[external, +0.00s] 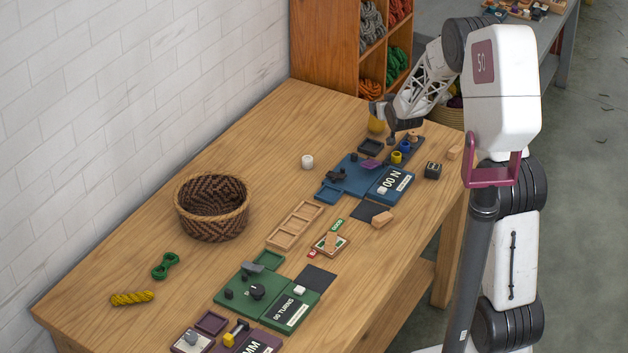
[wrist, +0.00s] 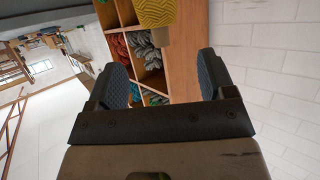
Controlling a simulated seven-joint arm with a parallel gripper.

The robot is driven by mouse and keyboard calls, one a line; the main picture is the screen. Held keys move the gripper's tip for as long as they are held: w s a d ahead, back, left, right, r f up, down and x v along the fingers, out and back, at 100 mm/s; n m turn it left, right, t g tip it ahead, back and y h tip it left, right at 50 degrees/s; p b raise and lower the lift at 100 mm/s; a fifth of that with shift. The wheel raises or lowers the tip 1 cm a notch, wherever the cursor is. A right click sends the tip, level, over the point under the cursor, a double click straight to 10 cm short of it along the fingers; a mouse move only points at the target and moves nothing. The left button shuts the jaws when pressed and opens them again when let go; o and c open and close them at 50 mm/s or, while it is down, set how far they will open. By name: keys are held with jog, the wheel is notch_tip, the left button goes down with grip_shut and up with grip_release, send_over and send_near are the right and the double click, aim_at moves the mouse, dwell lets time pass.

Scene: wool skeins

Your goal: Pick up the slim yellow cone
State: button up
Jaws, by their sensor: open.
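A yellow wound thing, which looks like the yellow cone (external: 376,124), stands at the table's far end, partly hidden by my gripper (external: 386,113). In the wrist view the yellow cone (wrist: 155,10) shows at the top edge, with a zigzag wound surface and a tan lower part; its upper part is cut off. My gripper (wrist: 160,64) is open, with one dark finger on each side and nothing between them. The cone lies beyond the fingertips, roughly in line with the gap.
A wooden shelf (external: 325,50) with skeins stands behind the table. Blue (external: 360,178) and green (external: 255,300) boards with small parts, a woven basket (external: 213,225), a yellow skein (external: 132,298) and a green skein (external: 165,265) lie on the table. The table's back-left area is clear.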

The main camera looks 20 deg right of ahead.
jog(key=shift+w+f, duration=0.2)
jog(key=shift+f, duration=0.05)
jog(key=shift+x, duration=1.3)
jog(key=shift+f+x, duration=0.25)
jog(key=shift+x, duration=2.25)
jog(key=shift+a, duration=0.1)
jog(key=c, duration=1)
jog(key=shift+c, duration=0.2)
